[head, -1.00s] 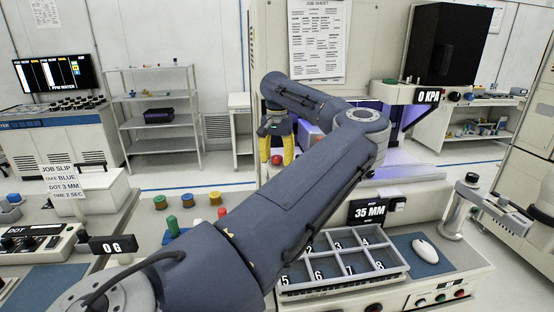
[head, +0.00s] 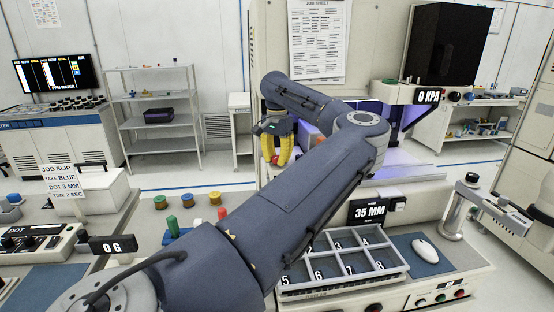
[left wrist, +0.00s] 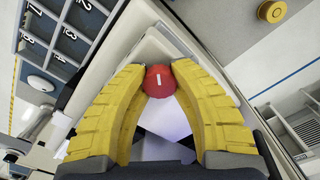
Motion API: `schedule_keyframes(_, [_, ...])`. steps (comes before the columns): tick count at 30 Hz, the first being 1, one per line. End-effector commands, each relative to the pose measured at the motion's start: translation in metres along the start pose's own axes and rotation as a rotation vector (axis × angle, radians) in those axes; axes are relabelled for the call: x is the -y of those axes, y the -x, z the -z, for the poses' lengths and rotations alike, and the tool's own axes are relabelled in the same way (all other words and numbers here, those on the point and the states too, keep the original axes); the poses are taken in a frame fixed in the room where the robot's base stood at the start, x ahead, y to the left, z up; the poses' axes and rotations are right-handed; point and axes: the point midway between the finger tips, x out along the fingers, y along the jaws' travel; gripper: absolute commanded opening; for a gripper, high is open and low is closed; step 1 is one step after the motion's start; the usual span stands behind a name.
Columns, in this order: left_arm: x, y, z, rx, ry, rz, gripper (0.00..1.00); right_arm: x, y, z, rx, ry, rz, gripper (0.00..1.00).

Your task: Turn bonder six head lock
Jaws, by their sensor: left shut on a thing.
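My left gripper (head: 276,150), with yellow fingers, reaches the bonder at the back centre of the head view. In the left wrist view the fingers (left wrist: 160,90) are closed around a round red knob (left wrist: 161,81), one on each side near the tips. The knob has a short white line on its face. In the head view the red knob (head: 275,160) shows only slightly between the fingers. My left arm covers much of the bonder. No label naming the bonder is readable. My right gripper is not in view.
A numbered grey tray (head: 340,288) and a white mouse (head: 425,249) lie on the front bench beside the 35 MM display (head: 369,211). Coloured spools (head: 187,200) stand left of my arm. A 0 KPA display (head: 428,96) is on the machine at the right.

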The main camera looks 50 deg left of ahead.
Motion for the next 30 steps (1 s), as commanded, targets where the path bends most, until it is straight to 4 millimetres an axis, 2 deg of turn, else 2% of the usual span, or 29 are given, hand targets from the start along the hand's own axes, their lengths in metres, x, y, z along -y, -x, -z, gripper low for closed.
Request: schedule_keyframes(30, [0.0001,0.0005,0.0002,-0.001,-0.964,0.001,0.00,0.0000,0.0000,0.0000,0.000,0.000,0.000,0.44])
